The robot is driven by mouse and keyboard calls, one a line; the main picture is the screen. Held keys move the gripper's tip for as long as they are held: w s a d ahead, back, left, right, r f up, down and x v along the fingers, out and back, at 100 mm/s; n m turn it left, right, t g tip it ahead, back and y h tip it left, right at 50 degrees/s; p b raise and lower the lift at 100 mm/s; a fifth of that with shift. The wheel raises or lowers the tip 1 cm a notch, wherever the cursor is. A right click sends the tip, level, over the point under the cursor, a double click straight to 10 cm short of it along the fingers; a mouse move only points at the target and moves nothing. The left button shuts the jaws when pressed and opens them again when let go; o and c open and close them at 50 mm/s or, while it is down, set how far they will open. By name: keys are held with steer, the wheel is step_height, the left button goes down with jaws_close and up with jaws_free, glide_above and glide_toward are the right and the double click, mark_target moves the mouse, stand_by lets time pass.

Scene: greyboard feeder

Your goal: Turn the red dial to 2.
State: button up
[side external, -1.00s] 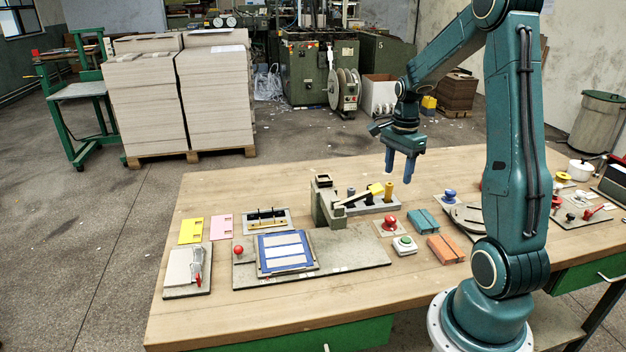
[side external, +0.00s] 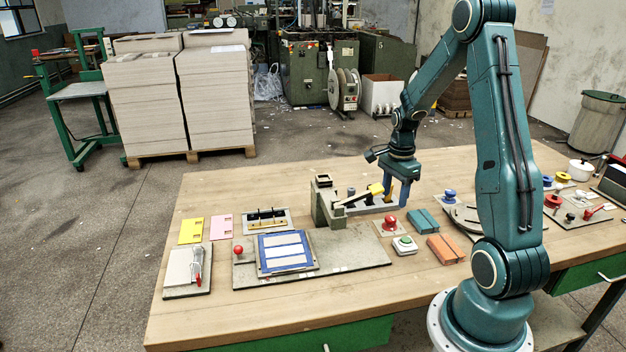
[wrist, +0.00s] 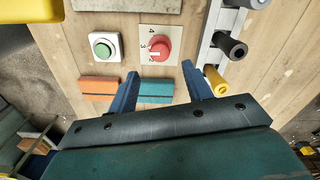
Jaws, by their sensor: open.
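A small white mark on the knob faces that side, near the 3. My gripper (side external: 397,204) is open and empty, pointing down above the table behind the dial in the side view. In the wrist view its fingertips (wrist: 159,70) are spread, with the dial just beyond the gap between them. Nothing hides the knob there.
A green button (side external: 404,243), an orange block (side external: 445,249) and a teal block (side external: 423,220) lie close to the dial. A grey holder with a yellow peg and dark pegs (wrist: 230,45) stands close on its right in the wrist view. The front table edge is clear.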

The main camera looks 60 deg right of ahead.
mark_target(391, 217)
steer(key=shift+f, duration=3.35)
steer(key=c, duration=1)
